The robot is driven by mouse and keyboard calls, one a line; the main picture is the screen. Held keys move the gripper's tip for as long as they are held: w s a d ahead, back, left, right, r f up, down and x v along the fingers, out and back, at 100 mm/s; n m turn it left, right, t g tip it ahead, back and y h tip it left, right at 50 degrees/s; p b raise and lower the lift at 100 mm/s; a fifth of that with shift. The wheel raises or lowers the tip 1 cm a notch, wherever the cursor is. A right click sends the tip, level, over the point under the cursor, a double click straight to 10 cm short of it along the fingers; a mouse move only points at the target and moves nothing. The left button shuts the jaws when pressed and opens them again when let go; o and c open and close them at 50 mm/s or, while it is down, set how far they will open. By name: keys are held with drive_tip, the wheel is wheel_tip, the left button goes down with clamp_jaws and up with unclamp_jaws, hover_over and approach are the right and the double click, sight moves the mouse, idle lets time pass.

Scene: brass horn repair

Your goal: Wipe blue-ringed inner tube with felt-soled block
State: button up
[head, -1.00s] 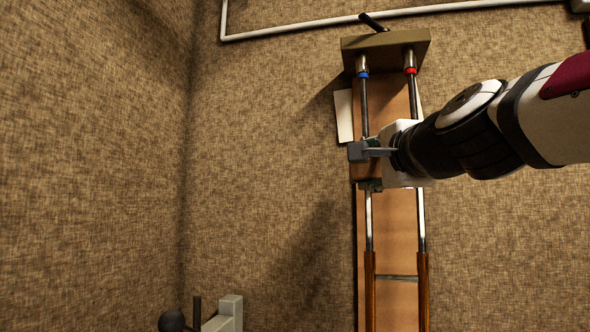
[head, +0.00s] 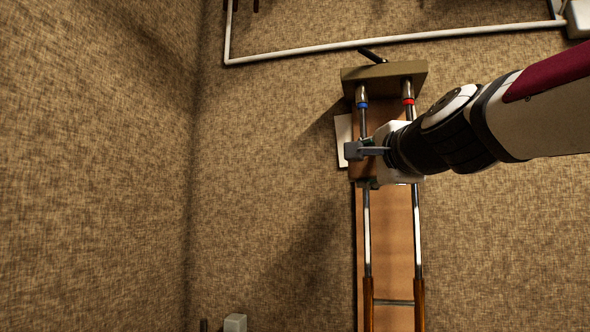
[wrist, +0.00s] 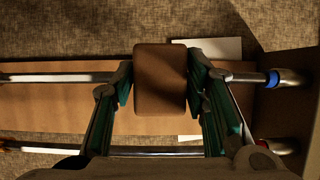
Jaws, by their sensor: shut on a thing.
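The blue-ringed inner tube (head: 367,235) is a shiny metal rod running down from the blue ring (head: 362,104) near the end block. In the wrist view the tube (wrist: 60,77) runs sideways, with its blue ring (wrist: 273,79) at the right. My gripper (head: 366,151) is shut on the brown felt-soled block (wrist: 160,80), one finger on each side. The block lies over the tube and hides a stretch of it. Its felt sole is hidden, and I cannot tell whether it touches the tube. The block (head: 356,172) is partly covered by my gripper in the head view.
A parallel red-ringed tube (head: 416,230) runs to the right. Both tubes lie above a long wooden board (head: 391,250) and meet an olive end block (head: 385,75). A white card (head: 343,128) lies left of the board. A white pipe (head: 300,50) runs behind.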

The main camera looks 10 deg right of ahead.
sight(368, 197)
drive_tip(key=shift+r+p, duration=0.3)
drive_tip(key=shift+r, duration=0.45)
drive_tip(key=shift+w+f+b, duration=0.15)
drive_tip(key=shift+f+b, duration=0.85)
drive_tip(key=shift+f, duration=0.2)
drive_tip(key=shift+f+b, duration=1.95)
drive_tip(key=shift+f, duration=0.5)
drive_tip(key=shift+s+r, duration=0.1)
drive_tip(key=shift+s, duration=0.15)
drive_tip(key=shift+s+a+r+p, duration=0.1)
drive_tip(key=shift+s+a+p, duration=0.15)
drive_tip(key=shift+s, duration=0.25)
drive_tip(key=shift+s+a+p, duration=0.15)
drive_tip(key=shift+s+p, duration=0.15)
drive_tip(key=shift+s, duration=0.2)
drive_tip(key=shift+s+a+p, duration=0.4)
drive_tip(key=shift+s, duration=0.5)
drive_tip(key=shift+s+a+p, duration=0.35)
drive_tip(key=shift+s, duration=0.5)
drive_tip(key=shift+s+a+p, duration=0.3)
drive_tip(key=shift+s+p, duration=0.05)
drive_tip(key=shift+s, duration=0.35)
drive_tip(key=shift+s+a+p, duration=0.3)
drive_tip(key=shift+s, duration=0.35)
